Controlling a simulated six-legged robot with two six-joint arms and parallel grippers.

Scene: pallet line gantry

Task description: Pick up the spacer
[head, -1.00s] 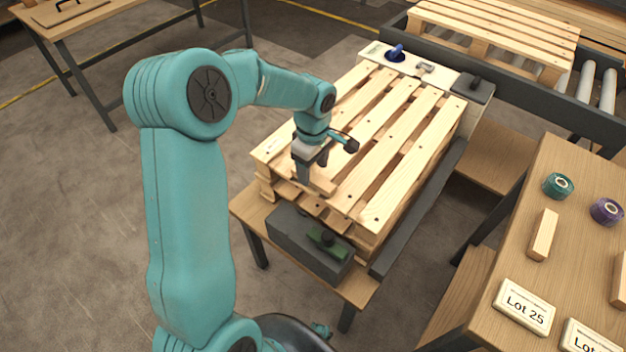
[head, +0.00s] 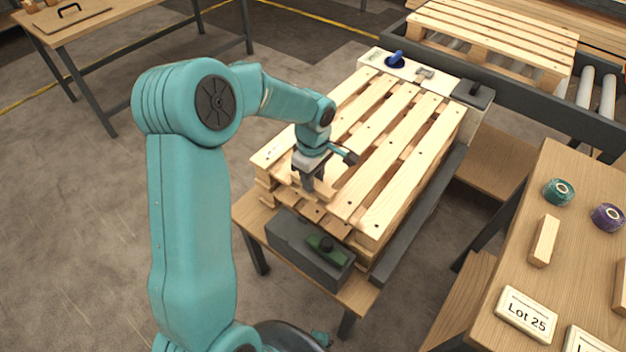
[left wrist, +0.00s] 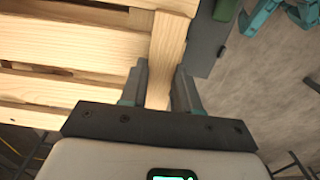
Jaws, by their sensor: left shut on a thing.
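My left gripper (head: 309,187) points down at the near end of the wooden pallet (head: 372,150) in the head view. It is shut on a pale wooden spacer (head: 325,190), a small block that shows beside the fingertips. In the left wrist view the spacer (left wrist: 160,85) runs between the two fingers, in front of the pallet's boards (left wrist: 80,45). The fingers hide part of it. I cannot tell whether the spacer still touches the pallet. My right gripper is not in view.
A dark grey block with a green part (head: 322,246) stands at the pallet's near end. A dark rail (head: 420,215) runs along its right side. The right table (head: 575,165) holds tape rolls, wooden blocks and a Lot 25 sign (head: 526,313). A roller conveyor (head: 600,95) lies behind.

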